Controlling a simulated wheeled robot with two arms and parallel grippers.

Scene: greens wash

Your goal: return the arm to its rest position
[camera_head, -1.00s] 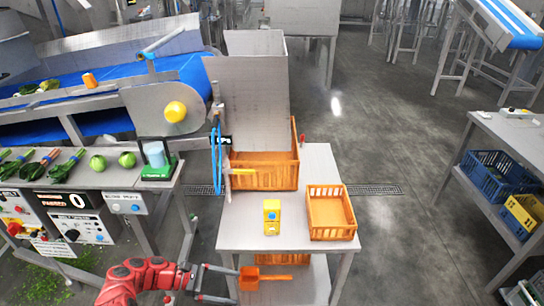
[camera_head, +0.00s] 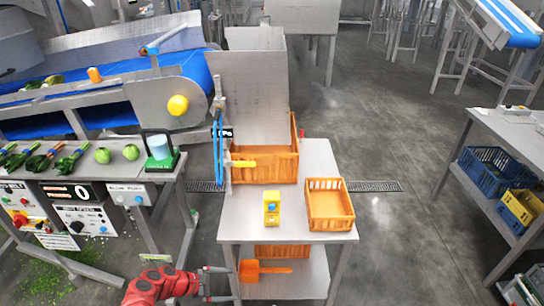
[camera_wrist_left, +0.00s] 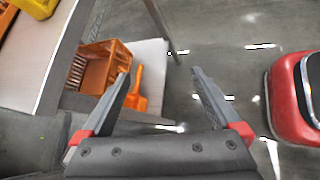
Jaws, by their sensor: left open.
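My left arm is red and comes in at the bottom left of the head view. Its gripper (camera_head: 222,284) is open and empty, low in front of the steel table (camera_head: 300,231) and left of the orange scoop (camera_head: 262,270) on the lower shelf. The scoop (camera_wrist_left: 137,94) shows there behind the left finger, beside an orange crate (camera_wrist_left: 97,72). My right gripper is in neither view.
On the tabletop are a yellow device (camera_head: 271,207), a small orange crate (camera_head: 330,207) and a large orange crate (camera_head: 265,166) by the chute. A control bench (camera_head: 110,168) stands left. A red rounded object (camera_wrist_left: 292,95) is at the wrist view's right. Floor right of the table is clear.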

